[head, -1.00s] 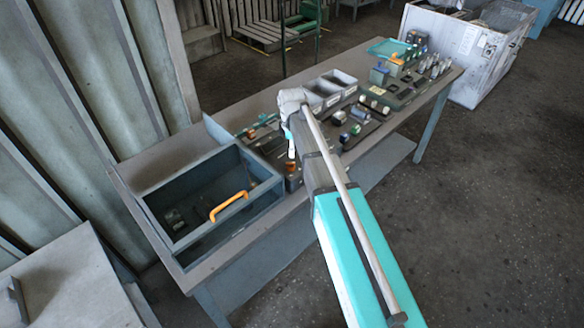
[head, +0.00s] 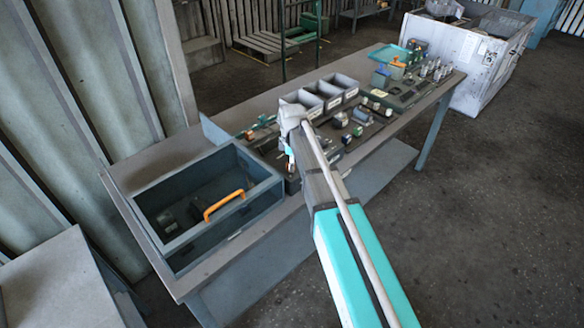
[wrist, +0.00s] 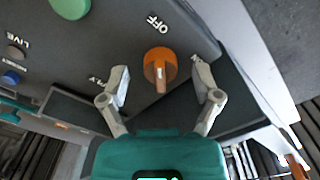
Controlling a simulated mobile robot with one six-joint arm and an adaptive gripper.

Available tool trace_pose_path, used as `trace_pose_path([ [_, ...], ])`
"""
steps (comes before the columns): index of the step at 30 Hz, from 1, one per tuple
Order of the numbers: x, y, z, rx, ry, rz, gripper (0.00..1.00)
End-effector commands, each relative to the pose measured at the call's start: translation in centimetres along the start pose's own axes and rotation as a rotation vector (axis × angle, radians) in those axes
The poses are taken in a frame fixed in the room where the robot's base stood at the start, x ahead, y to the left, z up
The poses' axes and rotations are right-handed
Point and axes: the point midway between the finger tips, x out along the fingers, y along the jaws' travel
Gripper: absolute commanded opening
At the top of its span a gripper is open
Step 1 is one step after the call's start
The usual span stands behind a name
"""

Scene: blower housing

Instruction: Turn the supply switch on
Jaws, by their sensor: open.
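The supply switch, an orange rotary knob (wrist: 160,64), sits on a dark grey panel (wrist: 115,35) in the wrist view. Its grip bar points down in the picture, away from the OFF label (wrist: 157,22). A label right of the knob is partly hidden by a finger. My gripper (wrist: 161,72) is open, with one finger on each side of the knob and visible gaps between. In the head view my wrist is over the bench and my arm hides the switch.
A green round button (wrist: 70,7) and small blue button (wrist: 12,77) are also on the panel. The bench (head: 160,170) carries an open drawer box with an orange handle (head: 224,206), grey bins (head: 325,92) and small parts. A white crate (head: 470,65) stands behind.

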Motion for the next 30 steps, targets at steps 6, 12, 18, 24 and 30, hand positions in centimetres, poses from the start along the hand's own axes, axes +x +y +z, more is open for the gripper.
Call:
trace_pose_path([
  [6, 0.66, 0.0, 0.0, 0.0, 0.0, 0.0, 0.81],
  [12, 0.64, 0.0, 0.0, 0.0, 0.0, 0.0, 0.81],
  [18, 0.64, 0.0, 0.0, 0.0, 0.0, 0.0, 0.66],
  [24, 0.64, 0.0, 0.0, 0.0, 0.0, 0.0, 0.29],
  [30, 0.64, 0.0, 0.0, 0.0, 0.0, 0.0, 0.0],
])
